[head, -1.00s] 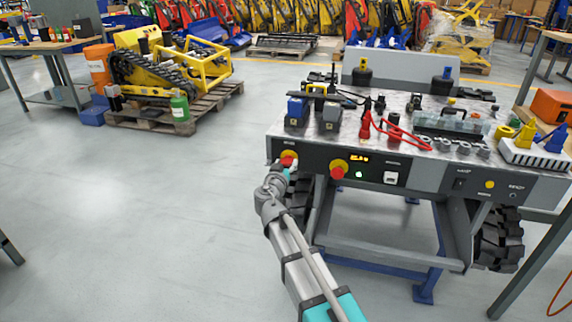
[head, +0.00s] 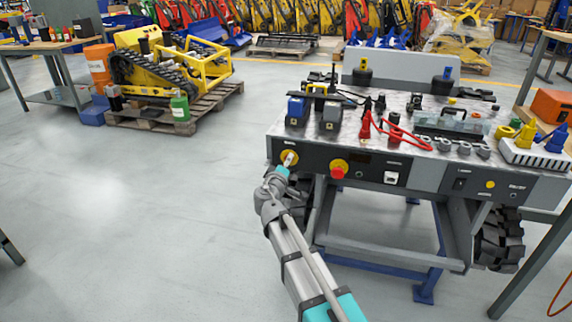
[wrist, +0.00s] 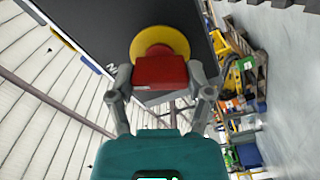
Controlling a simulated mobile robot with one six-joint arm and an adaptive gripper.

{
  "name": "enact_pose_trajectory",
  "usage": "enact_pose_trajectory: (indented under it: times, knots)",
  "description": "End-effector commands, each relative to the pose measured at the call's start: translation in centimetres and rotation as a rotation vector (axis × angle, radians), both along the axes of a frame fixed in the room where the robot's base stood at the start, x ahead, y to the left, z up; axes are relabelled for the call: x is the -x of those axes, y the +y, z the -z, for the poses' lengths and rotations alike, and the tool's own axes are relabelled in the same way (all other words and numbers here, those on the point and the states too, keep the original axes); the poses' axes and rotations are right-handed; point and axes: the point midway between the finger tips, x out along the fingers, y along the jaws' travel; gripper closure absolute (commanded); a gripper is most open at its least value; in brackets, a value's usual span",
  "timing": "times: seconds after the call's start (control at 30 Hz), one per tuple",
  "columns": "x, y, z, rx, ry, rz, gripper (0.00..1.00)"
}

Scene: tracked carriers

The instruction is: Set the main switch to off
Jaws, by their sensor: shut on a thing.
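The main switch is a red handle on a round yellow plate (head: 291,153) at the left end of the dark front panel. In the wrist view its red handle (wrist: 160,71) stands in front of the yellow plate (wrist: 163,39). My gripper (head: 287,162) is at the switch, and in the wrist view its two fingers (wrist: 162,82) are shut on the handle from both sides. In the head view the gripper hides most of the handle. The panel's display (head: 359,158) and the round lamp (head: 359,174) below it are dark.
A red emergency-stop-like button on a yellow plate (head: 338,170) is just right of the switch. A white socket (head: 390,178) and a yellow button (head: 490,184) are further right. Red cables (head: 398,132) and black parts lie on the carrier's top. The floor to the left is clear.

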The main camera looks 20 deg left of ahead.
Motion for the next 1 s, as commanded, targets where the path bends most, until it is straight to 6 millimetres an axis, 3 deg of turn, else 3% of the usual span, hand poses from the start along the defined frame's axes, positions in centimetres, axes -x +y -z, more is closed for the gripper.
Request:
enact_pose_trajectory:
  times: [0.5, 1.0]
  knots:
    - [-0.16, 0.13, 0.0, 0.395, -0.001, 0.0, 0.82]
    - [-0.17, 0.15, 0.0, 0.466, -0.002, -0.001, 0.82]
